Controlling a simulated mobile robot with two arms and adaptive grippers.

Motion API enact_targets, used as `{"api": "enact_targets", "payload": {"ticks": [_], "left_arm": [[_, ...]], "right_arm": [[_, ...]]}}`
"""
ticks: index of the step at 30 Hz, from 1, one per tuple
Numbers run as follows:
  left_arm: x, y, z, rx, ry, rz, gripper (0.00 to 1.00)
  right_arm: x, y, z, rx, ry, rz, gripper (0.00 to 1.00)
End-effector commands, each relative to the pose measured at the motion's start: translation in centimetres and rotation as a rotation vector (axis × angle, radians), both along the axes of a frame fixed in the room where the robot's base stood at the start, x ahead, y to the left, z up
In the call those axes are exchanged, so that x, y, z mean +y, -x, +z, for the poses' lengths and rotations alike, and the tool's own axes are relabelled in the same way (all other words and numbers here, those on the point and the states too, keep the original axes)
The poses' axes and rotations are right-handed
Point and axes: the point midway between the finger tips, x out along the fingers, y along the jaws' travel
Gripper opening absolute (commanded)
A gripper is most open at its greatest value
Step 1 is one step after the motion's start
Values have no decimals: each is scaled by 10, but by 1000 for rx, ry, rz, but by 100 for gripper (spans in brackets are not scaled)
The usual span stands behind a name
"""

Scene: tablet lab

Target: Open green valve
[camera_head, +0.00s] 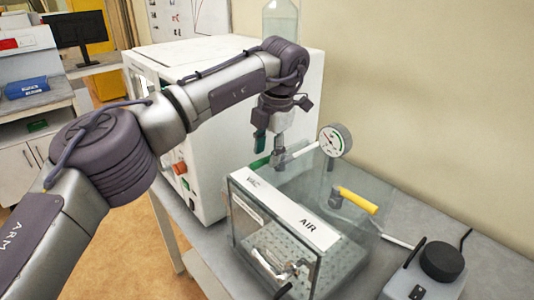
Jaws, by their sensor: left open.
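The green valve handle (259,163) shows at the back left of the clear chamber (330,255), beside the pipe that leads to a round gauge (335,141). My left gripper (270,150) reaches in from the left and points down just above the green handle. Its fingers are apart, with nothing seen between them. I cannot tell whether a finger touches the handle. The valve body is partly hidden by the gripper. My right gripper is not in view.
A yellow valve handle (358,200) is on the chamber's right side. A white strip marked VAC and AIR (285,211) lies along the chamber top. A pump with a black knob (441,261) stands at the right. A white cabinet (205,190) is behind my arm.

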Motion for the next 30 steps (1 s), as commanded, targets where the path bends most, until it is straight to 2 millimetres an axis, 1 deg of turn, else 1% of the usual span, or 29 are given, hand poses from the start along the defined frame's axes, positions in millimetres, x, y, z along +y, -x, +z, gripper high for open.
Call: {"api": "enact_targets", "payload": {"ticks": [1,9,12,15,18,21,30], "left_arm": [[-2,1,10,-4,2,0,42],[-9,10,67,-4,-1,1,42],[-12,13,84,-4,0,0,42],[-14,15,96,-3,0,1,42],[-14,16,104,-3,0,1,42],[-14,16,107,-2,0,1,42],[-14,16,107,-1,0,0,42]], "right_arm": [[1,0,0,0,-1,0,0],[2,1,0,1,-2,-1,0],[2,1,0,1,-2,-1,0],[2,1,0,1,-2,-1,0],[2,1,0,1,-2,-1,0],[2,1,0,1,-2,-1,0],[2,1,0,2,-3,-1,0]]}}
